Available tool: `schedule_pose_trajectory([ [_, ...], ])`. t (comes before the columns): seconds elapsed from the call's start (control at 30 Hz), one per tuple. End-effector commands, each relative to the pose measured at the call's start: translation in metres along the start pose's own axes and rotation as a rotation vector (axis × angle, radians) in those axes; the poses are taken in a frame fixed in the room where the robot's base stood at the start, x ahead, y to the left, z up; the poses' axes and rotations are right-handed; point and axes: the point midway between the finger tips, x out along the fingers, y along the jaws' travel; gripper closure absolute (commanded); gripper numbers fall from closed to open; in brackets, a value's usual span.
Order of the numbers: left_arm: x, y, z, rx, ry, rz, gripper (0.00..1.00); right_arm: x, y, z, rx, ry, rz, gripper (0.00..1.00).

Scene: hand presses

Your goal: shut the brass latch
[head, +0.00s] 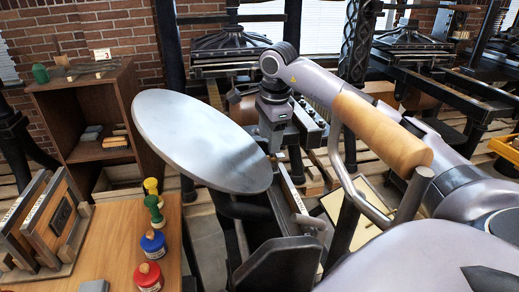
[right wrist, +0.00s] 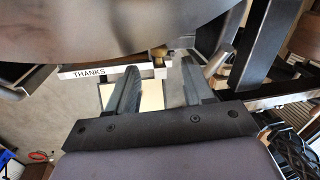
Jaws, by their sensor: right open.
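In the right wrist view a small brass-coloured piece, apparently the latch (right wrist: 159,54), is at the right end of a pale bar lettered THANKS (right wrist: 90,71). It lies beyond and between the fingertips of my right gripper (right wrist: 158,68), which is open with nothing between its fingers. I cannot tell the latch's exact position or whether it touches a finger. In the head view my right gripper (head: 275,148) points down just right of the round metal disc (head: 200,135); the latch is not clear there. My left gripper is not in view.
The disc is close beside my right gripper. A wooden handle roller (head: 380,130) on a bent metal bar stands right of it. A wooden table (head: 105,235) with several coloured ink pots is at left, a wooden shelf (head: 75,125) behind. Other presses stand at the back.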

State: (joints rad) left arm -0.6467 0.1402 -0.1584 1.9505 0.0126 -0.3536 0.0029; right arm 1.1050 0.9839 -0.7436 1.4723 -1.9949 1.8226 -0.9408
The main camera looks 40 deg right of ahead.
Motion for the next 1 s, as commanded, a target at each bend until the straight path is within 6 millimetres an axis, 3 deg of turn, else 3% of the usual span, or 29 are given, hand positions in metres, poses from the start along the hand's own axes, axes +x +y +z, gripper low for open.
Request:
schedule_pose_trajectory([
  [0.4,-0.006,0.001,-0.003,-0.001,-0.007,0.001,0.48,0.057,0.000,0.001,0.000,-0.001,0.003,0.49],
  [0.77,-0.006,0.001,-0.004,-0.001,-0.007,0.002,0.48,0.065,0.000,0.000,0.000,-0.001,0.000,0.49],
  [0.93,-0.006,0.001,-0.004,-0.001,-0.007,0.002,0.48,0.064,0.000,0.000,0.000,-0.001,0.000,1.00],
  [1.0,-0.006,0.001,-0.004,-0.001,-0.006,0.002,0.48,0.064,0.000,0.000,0.000,-0.001,0.000,1.00],
])
